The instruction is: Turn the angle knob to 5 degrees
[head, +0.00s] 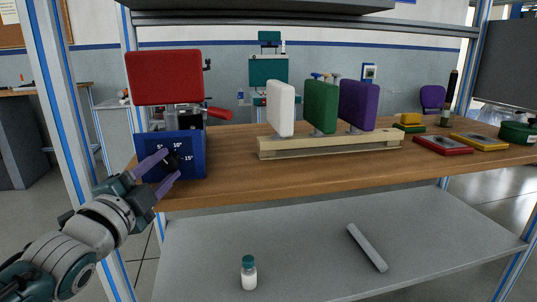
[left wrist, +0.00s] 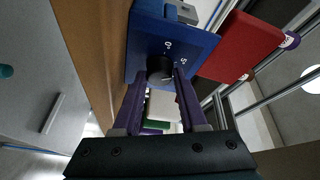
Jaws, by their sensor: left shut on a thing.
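The angle knob (head: 171,160) is a black knob on the front of a blue box (head: 195,140) at the left end of the wooden bench. The left wrist view also shows the dark knob (left wrist: 159,72) between the fingertips, beside the white marks on the blue box (left wrist: 143,36). The knob's pointer is too small and covered to read. My right gripper is not in view.
A red padded panel (head: 165,78) stands above the box, with a red handle (head: 219,113) beside it. White (head: 281,108), green (head: 320,107) and purple (head: 358,104) pads stand on a wooden rack (head: 330,145). A lower grey shelf (head: 300,245) holds a bottle (head: 248,274) and a grey bar (head: 367,247).

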